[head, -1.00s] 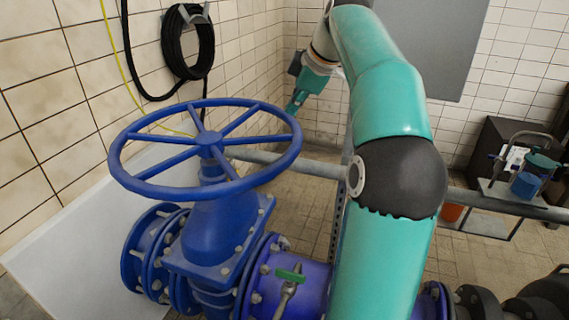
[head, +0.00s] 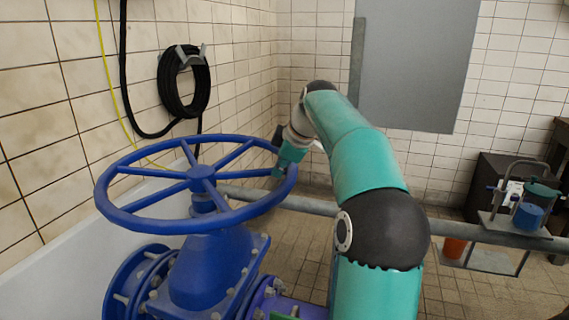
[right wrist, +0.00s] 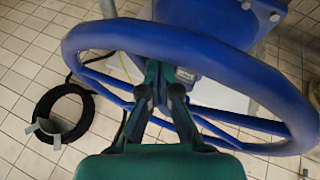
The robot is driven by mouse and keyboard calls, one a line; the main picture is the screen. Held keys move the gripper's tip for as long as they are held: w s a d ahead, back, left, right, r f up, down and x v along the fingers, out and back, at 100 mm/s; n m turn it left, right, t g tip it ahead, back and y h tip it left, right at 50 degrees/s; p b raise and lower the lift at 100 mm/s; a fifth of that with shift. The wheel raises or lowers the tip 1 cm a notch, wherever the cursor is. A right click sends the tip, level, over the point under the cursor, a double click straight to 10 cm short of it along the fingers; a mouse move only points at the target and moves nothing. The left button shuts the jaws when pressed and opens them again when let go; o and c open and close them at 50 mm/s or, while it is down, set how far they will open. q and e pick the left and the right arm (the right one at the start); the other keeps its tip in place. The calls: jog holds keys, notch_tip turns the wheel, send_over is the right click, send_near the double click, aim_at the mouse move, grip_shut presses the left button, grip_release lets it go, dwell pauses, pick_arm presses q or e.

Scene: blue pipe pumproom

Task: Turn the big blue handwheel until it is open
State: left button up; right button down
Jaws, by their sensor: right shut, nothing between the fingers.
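The big blue handwheel (head: 137,210) lies nearly flat on top of a blue valve (head: 205,275), at the left of the head view. My right gripper (head: 279,170) is at the right side of its rim, pointing down. In the right wrist view the gripper's fingers (right wrist: 165,75) are shut, with nothing between them. Their tips overlap the blue rim (right wrist: 235,75) in the picture. I cannot tell whether they touch it. My left gripper is not in view.
A black hose coil (head: 183,85) hangs on the tiled wall at the left. A grey pipe (head: 470,232) runs behind the valve and my right arm. A metal carrier with a blue container (head: 528,216) stands at the right.

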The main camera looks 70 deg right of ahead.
jog(key=shift+w+f, duration=0.1)
jog(key=shift+f, duration=0.1)
dwell(0.3)
